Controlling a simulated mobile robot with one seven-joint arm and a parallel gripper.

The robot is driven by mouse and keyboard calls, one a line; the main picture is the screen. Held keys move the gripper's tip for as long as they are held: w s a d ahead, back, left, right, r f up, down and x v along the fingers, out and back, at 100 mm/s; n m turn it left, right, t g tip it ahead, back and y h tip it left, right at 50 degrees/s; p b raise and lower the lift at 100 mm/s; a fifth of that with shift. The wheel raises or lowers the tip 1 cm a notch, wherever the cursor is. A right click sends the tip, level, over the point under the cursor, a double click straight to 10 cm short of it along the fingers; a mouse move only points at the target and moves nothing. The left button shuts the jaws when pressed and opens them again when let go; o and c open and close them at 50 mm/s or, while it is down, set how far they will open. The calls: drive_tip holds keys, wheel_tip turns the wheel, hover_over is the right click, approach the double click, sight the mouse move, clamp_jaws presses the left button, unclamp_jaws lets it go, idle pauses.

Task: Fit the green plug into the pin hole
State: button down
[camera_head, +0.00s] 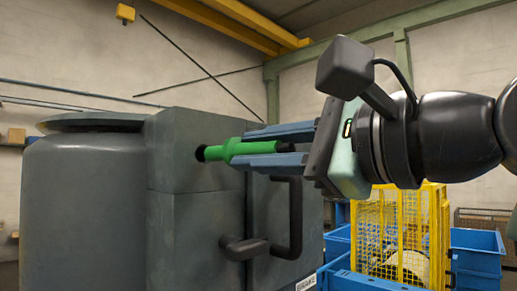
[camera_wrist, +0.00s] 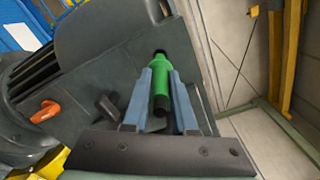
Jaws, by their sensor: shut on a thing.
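The green plug (camera_head: 236,149) is a stepped cylinder held between the two blue fingers of my gripper (camera_head: 277,146). It points left in the head view, with its narrow end at a dark round spot, the pin hole (camera_head: 201,153), on the grey machine housing. I cannot tell whether the tip is inside the hole or just at its mouth. In the wrist view the plug (camera_wrist: 180,108) lies between the fingers of my gripper (camera_wrist: 160,84), and its far end meets a dark spot on the housing. My gripper is shut on the plug.
The grey machine housing (camera_head: 180,225) has a dark handle (camera_head: 294,218) and a knob (camera_head: 244,247) below my gripper. An orange lever (camera_wrist: 46,111) shows in the wrist view. A yellow cage (camera_head: 402,225) and blue bins (camera_head: 476,255) stand at the right.

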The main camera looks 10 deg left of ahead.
sight(279, 151)
drive_tip(key=shift+p+x, duration=0.9)
drive_tip(key=shift+x, duration=2.2)
drive_tip(key=c, duration=0.6)
unclamp_jaws()
drive_tip(key=shift+c, duration=0.2)
drive_tip(key=shift+s+d+f+b, duration=0.1)
drive_tip(key=shift+s+d+b, duration=0.1)
drive_tip(key=shift+d+b, duration=0.1)
drive_tip(key=b+v, duration=0.6)
drive_tip(key=v, duration=0.5)
drive_tip(key=shift+s+d, duration=0.45)
drive_tip(key=shift+d, duration=0.1)
